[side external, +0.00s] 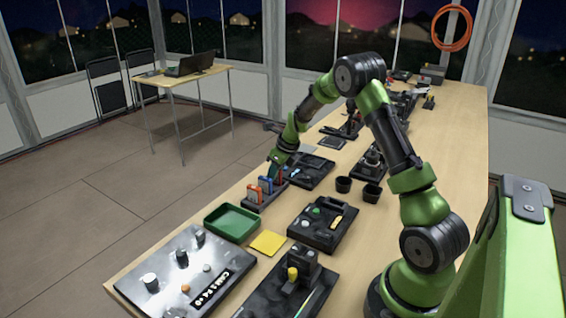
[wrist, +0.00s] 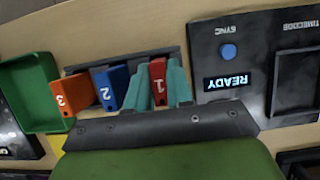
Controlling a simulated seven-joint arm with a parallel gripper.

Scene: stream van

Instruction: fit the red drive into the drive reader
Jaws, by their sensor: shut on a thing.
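The red drive (wrist: 158,82), marked 1, stands upright in a dark rack (wrist: 74,70) in the wrist view. My gripper (wrist: 159,88) has its teal fingers on both sides of the red drive and is shut on it. In the side view my gripper (side external: 275,168) reaches down at the right end of the rack (side external: 256,206). A black panel (wrist: 213,60) with a READY display and a blue SYNC button lies right of the rack in the wrist view. I cannot tell whether it is the drive reader. The red drive's lower end is hidden.
A blue drive (wrist: 110,88) and an orange drive (wrist: 70,97) stand in the rack beside the red one. A green tray (side external: 231,223) and a yellow pad (side external: 267,243) lie nearby.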

